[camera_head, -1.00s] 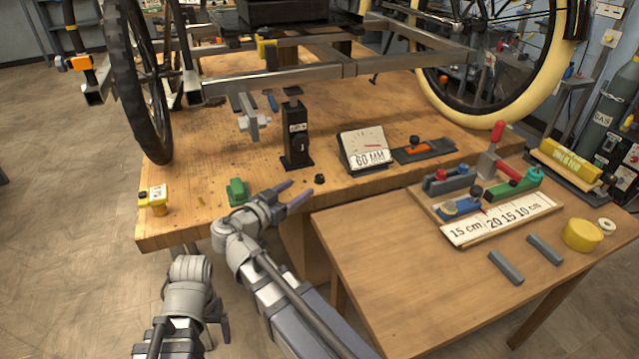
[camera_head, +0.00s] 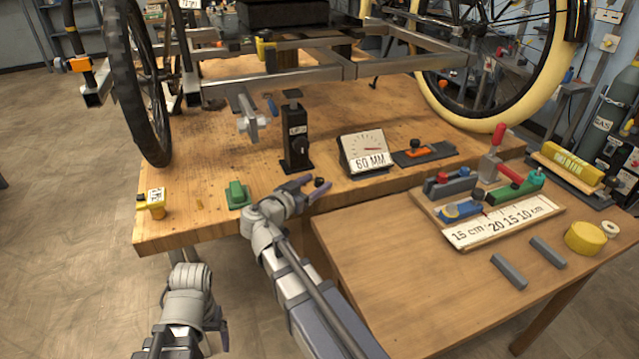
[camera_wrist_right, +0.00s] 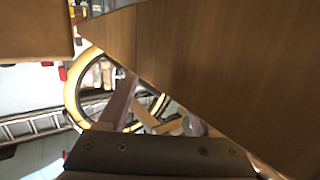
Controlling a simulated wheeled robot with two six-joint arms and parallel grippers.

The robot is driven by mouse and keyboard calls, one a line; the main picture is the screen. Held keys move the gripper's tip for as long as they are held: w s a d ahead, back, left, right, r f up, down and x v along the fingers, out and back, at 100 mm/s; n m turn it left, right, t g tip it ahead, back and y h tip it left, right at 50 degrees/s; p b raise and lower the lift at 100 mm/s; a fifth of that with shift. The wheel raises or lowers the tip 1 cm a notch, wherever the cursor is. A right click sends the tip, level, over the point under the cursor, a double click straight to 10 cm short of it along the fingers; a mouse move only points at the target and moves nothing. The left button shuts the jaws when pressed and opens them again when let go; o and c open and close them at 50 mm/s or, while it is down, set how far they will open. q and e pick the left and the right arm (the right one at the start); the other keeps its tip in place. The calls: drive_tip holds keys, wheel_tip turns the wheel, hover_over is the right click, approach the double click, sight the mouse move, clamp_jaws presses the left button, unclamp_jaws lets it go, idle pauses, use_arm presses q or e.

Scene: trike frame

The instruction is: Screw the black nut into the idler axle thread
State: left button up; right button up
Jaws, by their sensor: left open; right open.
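A small black nut (camera_head: 319,181) lies near the front edge of the wooden workbench. My right gripper (camera_head: 317,185) is open, and its purple-grey fingertips appear on either side of the nut in the head view; whether they touch it cannot be told. In the right wrist view my right gripper's fingers (camera_wrist_right: 155,116) are apart, and I cannot make out the nut there. My left gripper (camera_head: 217,326) is open and low in front of the bench, partly hidden by its own wrist. A silver fitting (camera_head: 251,121) hangs under the trike frame (camera_head: 300,70); the axle thread itself is too small to tell.
A black post (camera_head: 296,140), a 60 MM gauge (camera_head: 365,152) and a green block (camera_head: 237,194) stand on the workbench (camera_head: 215,165). A lower side table (camera_head: 400,280) at the right holds a ruler board (camera_head: 500,222), grey bars and a yellow disc (camera_head: 584,237). Its front left is clear.

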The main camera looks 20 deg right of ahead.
drive_tip(key=shift+c, duration=0.2)
clamp_jaws()
drive_tip(key=shift+r, duration=0.1)
idle(0.5)
wheel_tip(320, 180, up, 10)
drive_tip(key=p, duration=1)
